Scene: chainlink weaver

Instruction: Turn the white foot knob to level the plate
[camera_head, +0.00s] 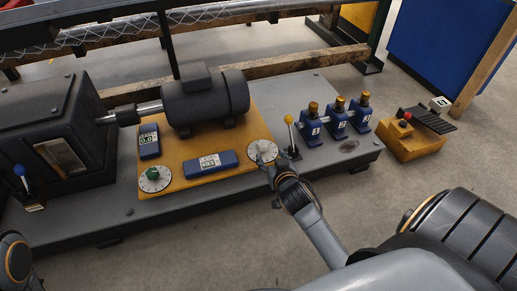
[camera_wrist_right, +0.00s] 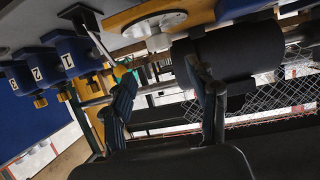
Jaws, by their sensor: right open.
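The white foot knob (camera_head: 261,146) sits on a white round dial at the right front corner of the yellow plate (camera_head: 223,136). My right gripper (camera_head: 272,166) is at the front edge of this dial and partly covers it. In the right wrist view, the fingers (camera_wrist_right: 160,75) are open and spread apart, with nothing between them. The white knob (camera_wrist_right: 158,42) hangs below its dial there, just beyond the fingertips and roughly between them. Whether a finger touches it I cannot tell. My left gripper is out of view.
A green knob (camera_head: 152,173) has its own dial at the plate's left front. Blue readout boxes (camera_head: 210,165) lie on the plate beside the dark motor (camera_head: 205,97). A yellow-tipped lever (camera_head: 290,135) stands close right of my gripper, before several numbered blue blocks (camera_head: 335,121).

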